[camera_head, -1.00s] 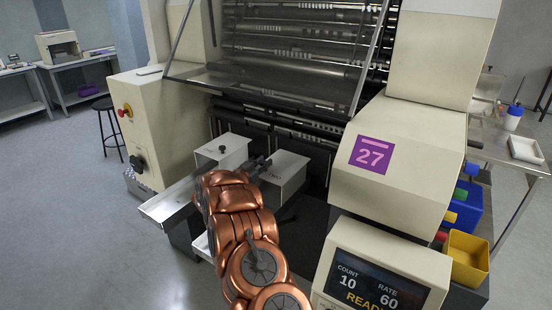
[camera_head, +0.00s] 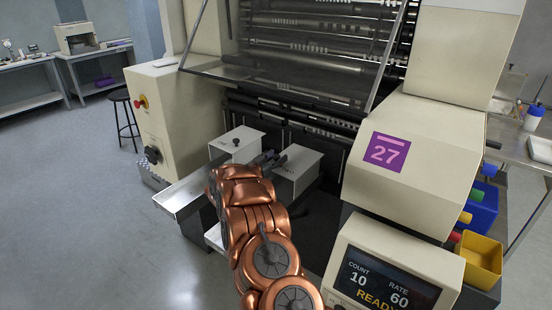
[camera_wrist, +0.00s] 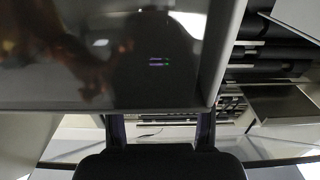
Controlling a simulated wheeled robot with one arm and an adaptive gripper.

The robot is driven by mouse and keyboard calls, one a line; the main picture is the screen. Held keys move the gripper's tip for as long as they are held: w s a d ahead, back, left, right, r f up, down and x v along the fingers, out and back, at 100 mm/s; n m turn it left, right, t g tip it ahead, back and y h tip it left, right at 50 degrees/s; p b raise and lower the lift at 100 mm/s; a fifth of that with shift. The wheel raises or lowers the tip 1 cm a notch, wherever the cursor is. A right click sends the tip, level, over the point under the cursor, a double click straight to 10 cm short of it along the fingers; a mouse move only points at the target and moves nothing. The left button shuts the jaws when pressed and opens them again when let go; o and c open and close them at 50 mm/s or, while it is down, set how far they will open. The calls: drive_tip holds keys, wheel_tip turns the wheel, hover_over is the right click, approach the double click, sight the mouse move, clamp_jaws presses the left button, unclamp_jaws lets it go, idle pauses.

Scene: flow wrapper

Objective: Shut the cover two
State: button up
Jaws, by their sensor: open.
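I cannot tell for sure which part is cover two. A pale box-shaped housing (camera_head: 304,165) with small unreadable marking stands low in the machine's middle. My gripper (camera_head: 270,159) is open at the left edge of the right housing, partly hidden by my copper arm. In the wrist view, my two fingers (camera_wrist: 161,131) stand apart below a glossy dark panel (camera_wrist: 110,60) with a grey rim. I cannot tell whether they touch it.
The flow wrapper's body with a purple 27 label (camera_head: 388,152) and a display (camera_head: 378,280) stands to the right. A metal tray (camera_head: 192,190) sticks out at the left. Coloured bins (camera_head: 480,262) are at the far right. Open floor (camera_head: 90,220) lies at the left.

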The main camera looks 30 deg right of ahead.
drive_tip(key=shift+a, duration=0.1)
drive_tip(key=v, duration=1.1)
drive_tip(key=shift+s+a, duration=0.25)
drive_tip(key=shift+a, duration=0.1)
